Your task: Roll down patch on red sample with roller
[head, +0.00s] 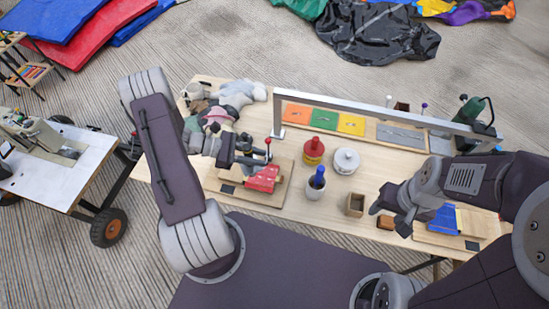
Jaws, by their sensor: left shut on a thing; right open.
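The red sample (262,179) lies on a wooden board (275,200) at the left-middle of the workbench. A red-knobbed lever (268,146) stands at the board's back. My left gripper (242,157) is shut on a small dark thing, apparently the roller, just behind and left of the red sample. The arm and gripper hide most of it, and I cannot tell whether it touches the sample. No patch can be made out on the sample. My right gripper (388,210) is open and empty over the right part of the bench, beside a blue sample (443,219) on another board.
Rags (235,95) lie back left. The bench's front middle is bare.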

